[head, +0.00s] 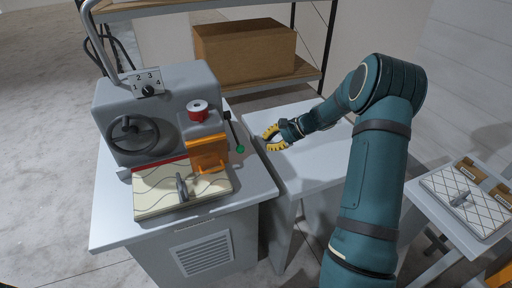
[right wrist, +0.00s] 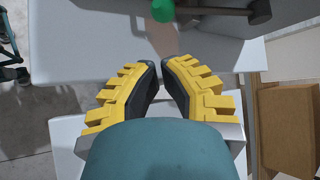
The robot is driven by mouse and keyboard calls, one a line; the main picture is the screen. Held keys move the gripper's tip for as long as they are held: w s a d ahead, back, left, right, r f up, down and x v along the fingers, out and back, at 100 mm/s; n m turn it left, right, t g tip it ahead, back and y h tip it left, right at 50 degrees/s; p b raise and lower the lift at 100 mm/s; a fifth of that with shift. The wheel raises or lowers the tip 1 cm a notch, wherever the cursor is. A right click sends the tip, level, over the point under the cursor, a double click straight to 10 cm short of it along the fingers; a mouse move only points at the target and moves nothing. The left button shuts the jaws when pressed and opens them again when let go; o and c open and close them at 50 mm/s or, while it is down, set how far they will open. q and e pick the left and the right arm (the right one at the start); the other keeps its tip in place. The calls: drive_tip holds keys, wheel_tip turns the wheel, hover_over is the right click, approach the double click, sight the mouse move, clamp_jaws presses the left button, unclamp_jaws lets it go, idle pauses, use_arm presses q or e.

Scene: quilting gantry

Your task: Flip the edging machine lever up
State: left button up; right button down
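The grey edging machine (head: 155,105) stands on a cabinet at the left in the head view. On its right side a thin dark lever (head: 234,132) slants down to a green knob (head: 240,149). My right gripper (head: 268,137) is a little to the right of the knob, apart from it, with yellow fingers pointing toward the machine. In the right wrist view the fingertips (right wrist: 161,64) have a narrow empty gap between them. My left gripper is out of view.
A white table (head: 315,170) lies under my right forearm, beside the cabinet. The machine carries a handwheel (head: 134,133), a red spool (head: 197,110), an orange guard (head: 208,153) and a quilted panel (head: 160,198). A cardboard box (head: 245,50) sits on a shelf behind.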

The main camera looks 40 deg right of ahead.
sight(234, 133)
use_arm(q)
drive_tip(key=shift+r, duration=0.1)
use_arm(e)
drive_tip(key=x, duration=0.9)
drive_tip(key=shift+w+a+f, duration=0.1)
drive_tip(key=shift+w+a, duration=0.05)
drive_tip(key=shift+r, duration=0.2)
